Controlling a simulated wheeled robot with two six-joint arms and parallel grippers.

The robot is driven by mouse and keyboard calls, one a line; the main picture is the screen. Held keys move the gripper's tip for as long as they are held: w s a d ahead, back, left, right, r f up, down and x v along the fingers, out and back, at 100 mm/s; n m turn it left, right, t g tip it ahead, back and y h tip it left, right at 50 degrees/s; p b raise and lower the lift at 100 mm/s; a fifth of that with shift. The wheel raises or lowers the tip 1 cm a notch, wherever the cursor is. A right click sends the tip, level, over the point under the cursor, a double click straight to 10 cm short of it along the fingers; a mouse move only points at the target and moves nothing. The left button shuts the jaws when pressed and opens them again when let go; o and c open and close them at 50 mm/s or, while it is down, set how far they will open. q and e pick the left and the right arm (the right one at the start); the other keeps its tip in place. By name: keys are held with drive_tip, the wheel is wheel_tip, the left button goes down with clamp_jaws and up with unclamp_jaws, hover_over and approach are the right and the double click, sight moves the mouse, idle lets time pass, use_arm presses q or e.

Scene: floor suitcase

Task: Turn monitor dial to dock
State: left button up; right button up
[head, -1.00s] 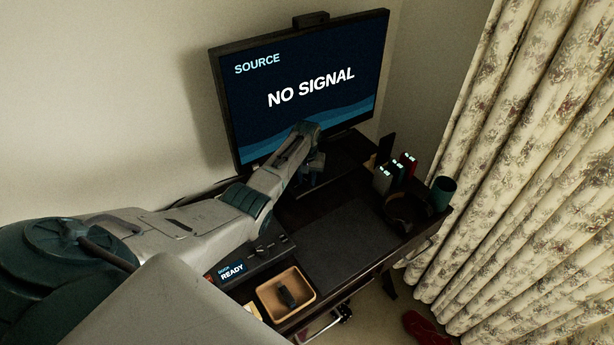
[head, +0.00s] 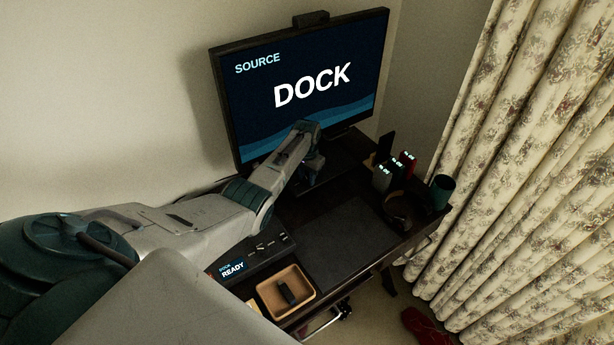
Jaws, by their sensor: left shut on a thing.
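The monitor (head: 320,55) stands at the back of the dark desk, and its screen reads SOURCE and DOCK. My left arm reaches in from the left, and my left gripper (head: 313,166) is at the monitor's lower edge, shut on the monitor dial. The dial itself is hidden behind the gripper and wrist. The dock (head: 258,256) sits on the desk below my forearm, and its small display reads READY. My right gripper is not in view.
A wooden tray (head: 303,283) with a small dark object lies at the desk's front. A dark mat (head: 345,243) covers the desk's middle. Several upright items, headphones (head: 400,213) and a green cup (head: 442,190) stand at the right. Patterned curtains (head: 530,170) hang beyond.

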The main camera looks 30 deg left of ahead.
sight(307, 179)
use_arm(q)
drive_tip(key=o, duration=1)
drive_tip(key=shift+c, duration=0.2)
drive_tip(key=shift+w+r, duration=0.1)
drive_tip(key=shift+r, duration=0.5)
wheel_tip(307, 179, up, 10)
drive_tip(key=b, duration=0.1)
drive_tip(key=shift+f, duration=0.15)
